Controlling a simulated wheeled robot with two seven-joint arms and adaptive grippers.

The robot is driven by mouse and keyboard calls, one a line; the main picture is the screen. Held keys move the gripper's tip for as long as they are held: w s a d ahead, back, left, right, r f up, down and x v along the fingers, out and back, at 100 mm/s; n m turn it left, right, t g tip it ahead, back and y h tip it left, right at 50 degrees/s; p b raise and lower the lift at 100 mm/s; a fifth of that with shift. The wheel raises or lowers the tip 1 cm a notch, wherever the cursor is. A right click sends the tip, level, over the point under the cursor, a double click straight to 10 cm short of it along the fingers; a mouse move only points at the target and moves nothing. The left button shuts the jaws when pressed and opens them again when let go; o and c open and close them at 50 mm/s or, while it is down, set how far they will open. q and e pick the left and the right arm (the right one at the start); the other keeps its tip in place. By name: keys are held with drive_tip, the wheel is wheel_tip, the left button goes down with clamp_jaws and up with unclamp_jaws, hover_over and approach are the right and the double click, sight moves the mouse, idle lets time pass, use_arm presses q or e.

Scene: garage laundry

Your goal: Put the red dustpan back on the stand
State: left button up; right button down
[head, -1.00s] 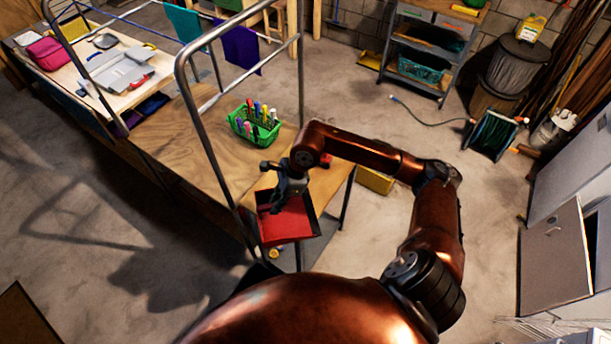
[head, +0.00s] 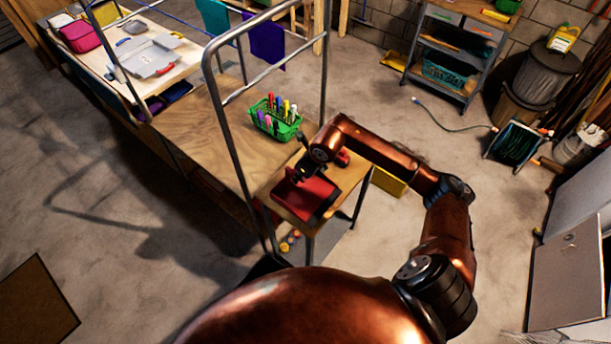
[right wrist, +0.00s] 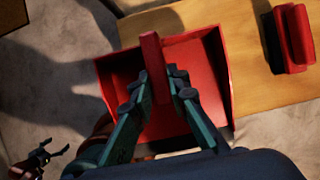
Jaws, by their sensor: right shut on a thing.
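The red dustpan (head: 318,195) is at the near end of the wooden surfaces in the head view. My right gripper (right wrist: 163,75) is shut on its red handle (right wrist: 152,52), and the open pan (right wrist: 188,115) shows beneath the fingers. A small wooden-topped stand (head: 284,205) with dark legs lies under the dustpan. In the right wrist view the pan overlaps the edge of the wooden top (right wrist: 245,65); I cannot tell whether it touches. My left gripper (right wrist: 42,155) shows small at the lower left of that view, its fingers apart and empty.
A red object (head: 343,158) lies on the stand beside the dustpan. A green basket (head: 275,120) with several coloured bottles or markers stands on the wooden bench (head: 200,130) behind. A grey metal rail frame (head: 222,110) rises left of my right arm. Concrete floor is open on both sides.

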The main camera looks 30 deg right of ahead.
sight(307, 188)
drive_tip(key=w+d+f, duration=0.1)
drive_tip(key=f, duration=0.1)
drive_tip(key=w+d+f, duration=0.1)
drive_tip(key=f, duration=0.1)
drive_tip(key=w+d+f, duration=0.1)
drive_tip(key=f, duration=0.1)
drive_tip(key=shift+w+d+p, duration=0.3)
drive_tip(key=shift+w+p, duration=0.05)
drive_tip(key=shift+w, duration=0.05)
wheel_tip(307, 188, down, 3)
drive_tip(key=shift+r+p, duration=0.1)
drive_tip(key=shift+p, duration=0.45)
drive_tip(key=shift+w+f, duration=0.1)
drive_tip(key=shift+f, duration=0.1)
drive_tip(key=shift+f, duration=0.1)
drive_tip(key=c, duration=1.9)
unclamp_jaws()
